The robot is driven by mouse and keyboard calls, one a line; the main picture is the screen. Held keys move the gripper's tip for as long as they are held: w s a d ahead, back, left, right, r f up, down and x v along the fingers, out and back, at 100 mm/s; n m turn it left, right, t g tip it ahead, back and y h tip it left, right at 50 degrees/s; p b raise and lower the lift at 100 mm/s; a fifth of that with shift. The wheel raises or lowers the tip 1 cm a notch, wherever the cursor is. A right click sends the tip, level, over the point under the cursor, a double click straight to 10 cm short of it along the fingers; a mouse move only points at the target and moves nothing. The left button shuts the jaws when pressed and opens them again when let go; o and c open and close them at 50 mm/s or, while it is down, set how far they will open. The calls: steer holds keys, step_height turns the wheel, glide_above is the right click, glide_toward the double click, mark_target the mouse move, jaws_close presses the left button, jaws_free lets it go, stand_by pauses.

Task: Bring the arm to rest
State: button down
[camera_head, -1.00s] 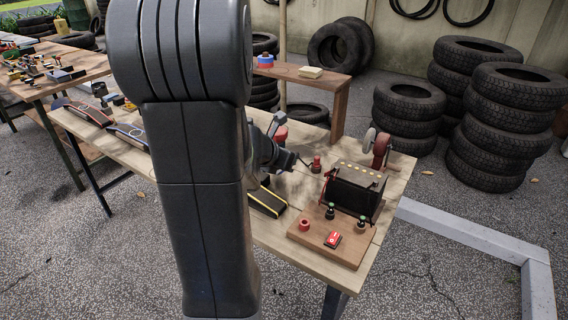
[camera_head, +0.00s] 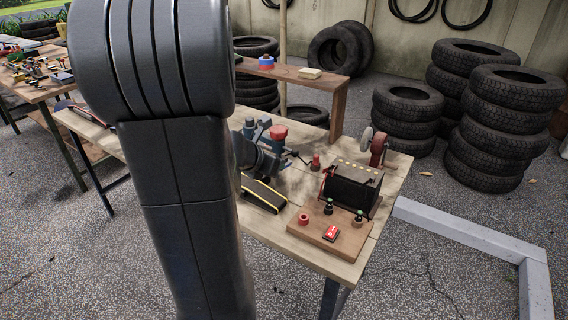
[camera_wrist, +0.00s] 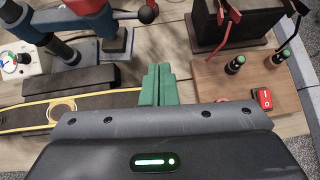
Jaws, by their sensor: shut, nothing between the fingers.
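My gripper (camera_wrist: 157,85) shows in the wrist view as two green fingers pressed together, with nothing between them. The fingers are above the wooden workbench (camera_wrist: 180,65), between a black belt-like piece with yellow edging (camera_wrist: 30,115) and a wooden board (camera_wrist: 210,80). In the head view my large dark arm link stands across the left middle and hides part of the bench (camera_head: 285,235). My wrist is partly behind it, over the bench, and the fingertips cannot be made out there.
A black box (camera_head: 352,188) with red clamps, a red switch (camera_head: 331,233) and green-topped terminals stand on the board. A blue-grey machine with a red top (camera_head: 278,132) is close behind my wrist. Tyre stacks (camera_head: 490,125) and a grey floor beam (camera_head: 460,232) are at right.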

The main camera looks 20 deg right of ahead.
steer(key=p+v, duration=0.1)
steer(key=v, duration=0.5)
steer(key=shift+s+r+p, duration=0.2)
steer(key=shift+s+p, duration=0.1)
steer(key=shift+w+f, duration=0.1)
